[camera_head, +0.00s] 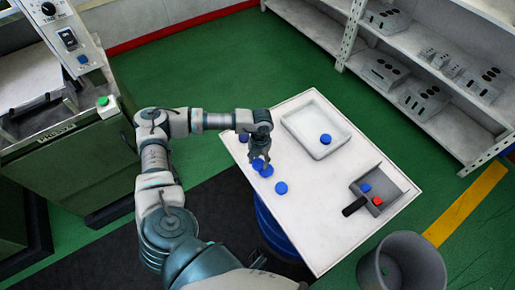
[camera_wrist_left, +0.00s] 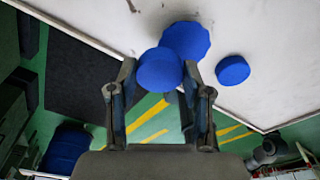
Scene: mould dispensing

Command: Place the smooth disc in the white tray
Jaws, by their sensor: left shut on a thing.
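My left gripper (camera_head: 260,157) is shut on a blue disc (camera_wrist_left: 159,70) with a rounded outline, near the left edge of the white table. In the head view the held disc (camera_head: 258,163) shows at the fingertips. Just beyond it in the wrist view is a blue disc with a faceted edge (camera_wrist_left: 189,38), partly hidden by the held one. Another blue disc (camera_wrist_left: 232,70) lies apart to the right. The white tray (camera_head: 291,122) stands toward the back of the table with one blue disc (camera_head: 326,139) in it. My right gripper is not seen.
A grey dustpan (camera_head: 396,184) with a black handle holds a blue and a red piece at the table's right. A grey bin (camera_head: 402,262) stands below the table's front right. Shelves (camera_head: 420,60) stand behind. The table between gripper and tray is clear.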

